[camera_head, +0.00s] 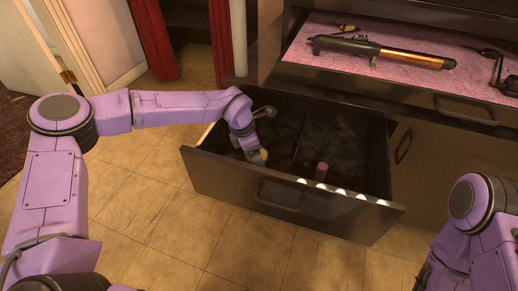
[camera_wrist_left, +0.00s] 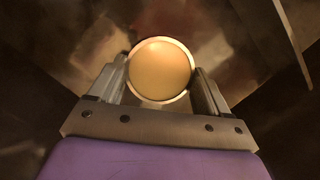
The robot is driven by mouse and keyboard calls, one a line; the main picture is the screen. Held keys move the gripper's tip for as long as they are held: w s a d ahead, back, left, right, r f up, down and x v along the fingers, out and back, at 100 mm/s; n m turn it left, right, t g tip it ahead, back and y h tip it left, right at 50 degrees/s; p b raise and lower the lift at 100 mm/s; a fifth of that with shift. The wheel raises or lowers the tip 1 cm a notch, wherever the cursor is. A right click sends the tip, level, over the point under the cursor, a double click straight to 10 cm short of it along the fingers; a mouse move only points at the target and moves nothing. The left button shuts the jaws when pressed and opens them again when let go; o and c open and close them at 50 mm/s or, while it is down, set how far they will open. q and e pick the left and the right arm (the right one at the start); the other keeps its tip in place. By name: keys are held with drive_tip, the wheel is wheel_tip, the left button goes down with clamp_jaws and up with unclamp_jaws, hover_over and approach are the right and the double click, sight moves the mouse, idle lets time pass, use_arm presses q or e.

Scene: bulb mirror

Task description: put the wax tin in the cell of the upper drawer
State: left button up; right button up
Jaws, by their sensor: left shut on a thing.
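The wax tin (camera_wrist_left: 160,69) is a round tin with a yellow-tan top and a pale rim. My left gripper (camera_wrist_left: 162,88) is shut on it, with a finger on each side in the left wrist view. In the head view my left gripper (camera_head: 256,152) reaches down into the left part of an open dark drawer (camera_head: 285,198), inside its front panel. A small tan patch of the tin (camera_head: 259,157) shows there. Whether the tin touches the drawer floor cannot be told. My right gripper is out of view; only part of that arm shows at lower right.
Dividers in the dark interior are hard to make out. Above, a pink-lined surface (camera_head: 340,68) holds a long dark and copper tool (camera_head: 380,50). A closed cabinet door (camera_head: 425,165) is at right.

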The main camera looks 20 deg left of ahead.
use_arm(q)
drive_tip(key=w, duration=0.1)
drive_tip(key=w+b, duration=0.1)
drive_tip(key=w, duration=0.2)
drive_tip(key=shift+d+f, duration=0.15)
drive_tip(key=shift+f, duration=0.15)
drive_tip(key=shift+s+f+b, duration=0.1)
drive_tip(key=shift+f+b, duration=0.3)
drive_tip(key=shift+b, duration=0.05)
drive_tip(key=shift+r, duration=0.15)
drive_tip(key=o, duration=1.3)
drive_tip(key=shift+p+v, duration=2.15)
drive_tip(key=shift+v, duration=3.85)
